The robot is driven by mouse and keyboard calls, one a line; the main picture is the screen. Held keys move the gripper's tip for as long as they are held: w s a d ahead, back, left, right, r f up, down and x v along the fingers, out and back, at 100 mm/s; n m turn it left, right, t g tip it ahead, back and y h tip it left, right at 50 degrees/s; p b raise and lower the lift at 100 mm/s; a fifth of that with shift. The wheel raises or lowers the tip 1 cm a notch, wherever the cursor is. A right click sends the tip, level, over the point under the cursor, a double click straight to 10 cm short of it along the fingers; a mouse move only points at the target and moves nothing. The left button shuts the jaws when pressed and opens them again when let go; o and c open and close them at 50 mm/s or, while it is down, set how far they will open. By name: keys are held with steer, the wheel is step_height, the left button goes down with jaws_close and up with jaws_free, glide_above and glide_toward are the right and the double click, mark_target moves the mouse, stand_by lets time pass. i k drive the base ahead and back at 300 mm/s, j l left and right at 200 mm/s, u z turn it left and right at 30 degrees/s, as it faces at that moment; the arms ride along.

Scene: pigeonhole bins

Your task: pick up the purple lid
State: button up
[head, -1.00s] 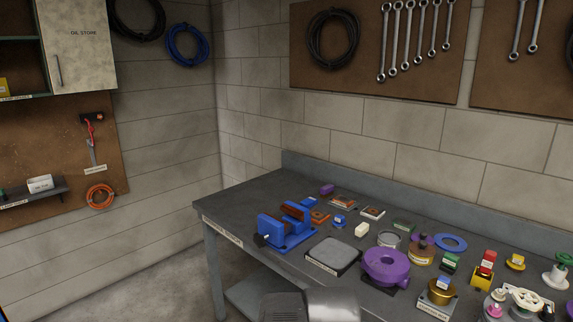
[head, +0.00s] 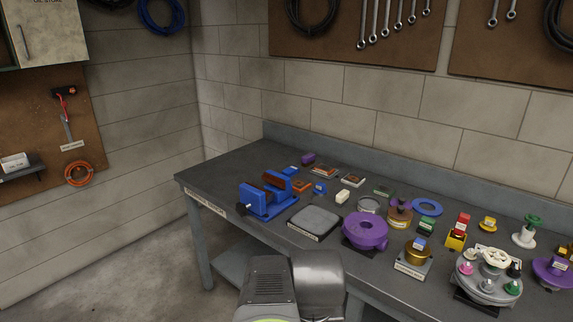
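A purple flanged disc with a raised middle and a pale label (head: 553,272) lies at the right edge of the bench in the head view, partly cut off by the picture edge; it looks lid-like. A larger round purple housing (head: 366,231) with a side spout sits on a dark base near the middle of the bench. I cannot tell for certain which purple part is the lid. A small purple block (head: 308,158) lies at the back left. Grey links of my arm show at the bottom centre, in front of the bench. My gripper is not in view.
The grey bench (head: 230,168) carries a blue vise (head: 268,198), a grey pad (head: 315,222), a blue ring (head: 427,207), a brass pot (head: 418,252) and a grey round fixture with several coloured knobs (head: 488,276). Parts crowd the right half. The bench's far left is clear.

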mark_target(401, 202)
steer(key=i+l, duration=0.15)
steer(key=l, duration=0.2)
steer(key=i+l+u, duration=0.1)
steer(key=l, duration=0.3)
steer(key=i+l, duration=0.15)
steer(key=l, duration=0.2)
steer(key=i+l, duration=0.15)
steer(key=l, duration=0.25)
steer(key=u, duration=0.05)
